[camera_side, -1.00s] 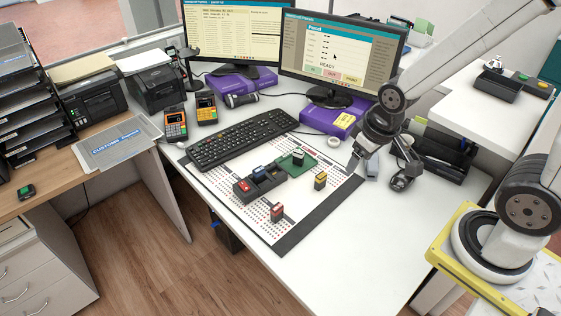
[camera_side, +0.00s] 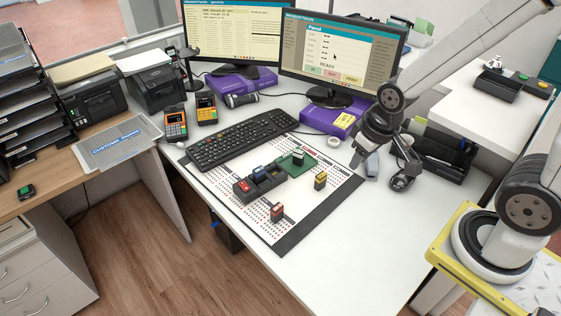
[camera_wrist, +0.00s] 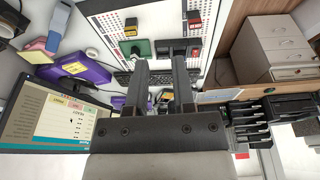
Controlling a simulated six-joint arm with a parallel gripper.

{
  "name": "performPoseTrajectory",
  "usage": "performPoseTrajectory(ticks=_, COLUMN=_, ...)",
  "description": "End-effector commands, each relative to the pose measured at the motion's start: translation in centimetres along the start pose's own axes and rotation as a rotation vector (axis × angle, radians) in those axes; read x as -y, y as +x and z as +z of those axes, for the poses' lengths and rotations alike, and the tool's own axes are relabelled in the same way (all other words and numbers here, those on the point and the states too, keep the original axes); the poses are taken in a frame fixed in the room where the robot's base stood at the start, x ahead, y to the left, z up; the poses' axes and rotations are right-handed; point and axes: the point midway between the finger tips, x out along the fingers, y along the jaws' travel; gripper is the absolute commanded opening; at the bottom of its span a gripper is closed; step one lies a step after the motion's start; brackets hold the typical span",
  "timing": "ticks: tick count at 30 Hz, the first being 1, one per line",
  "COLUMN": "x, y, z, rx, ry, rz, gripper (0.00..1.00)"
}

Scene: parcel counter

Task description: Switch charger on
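I cannot single out a charger switch. The likeliest charger is a black rack (camera_side: 268,190) on the white dotted mat. It holds a red block (camera_side: 243,187) and a blue block (camera_side: 260,173). A green board (camera_side: 291,166) with a dark block (camera_side: 298,157) lies beside it. In the wrist view the rack (camera_wrist: 172,43) and green board (camera_wrist: 137,49) show beyond my fingers. My gripper (camera_wrist: 161,66) is open and empty, its two fingers apart. In the side view my gripper (camera_side: 356,160) hangs right of the mat, apart from the rack.
A yellow block (camera_side: 320,180) and a red block (camera_side: 277,212) stand on the mat (camera_side: 230,200). A keyboard (camera_side: 240,140) lies behind it. The desk's front right is clear.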

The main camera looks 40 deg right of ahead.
Motion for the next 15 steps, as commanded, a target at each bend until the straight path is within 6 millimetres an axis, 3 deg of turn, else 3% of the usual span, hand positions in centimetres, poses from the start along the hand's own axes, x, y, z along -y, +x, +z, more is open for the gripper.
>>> performPoseTrajectory(ticks=1, x=0.0, y=0.1, z=-0.3, rx=0.000, ry=-0.009, rz=0.000, gripper=0.13)
performPoseTrajectory(ticks=2, x=0.1, y=0.1, z=-0.5, rx=0.000, ry=-0.016, rz=-0.001, gripper=0.03)
performPoseTrajectory(ticks=3, x=0.1, y=0.2, z=-0.8, rx=0.001, ry=-0.028, rz=-0.001, gripper=0.00)
performPoseTrajectory(ticks=8, x=0.4, y=0.9, z=-3.3, rx=0.000, ry=-0.120, rz=-0.003, gripper=0.00)
performPoseTrajectory(ticks=15, x=1.4, y=3.1, z=-9.0, rx=-0.002, ry=-0.347, rz=-0.008, gripper=0.00)
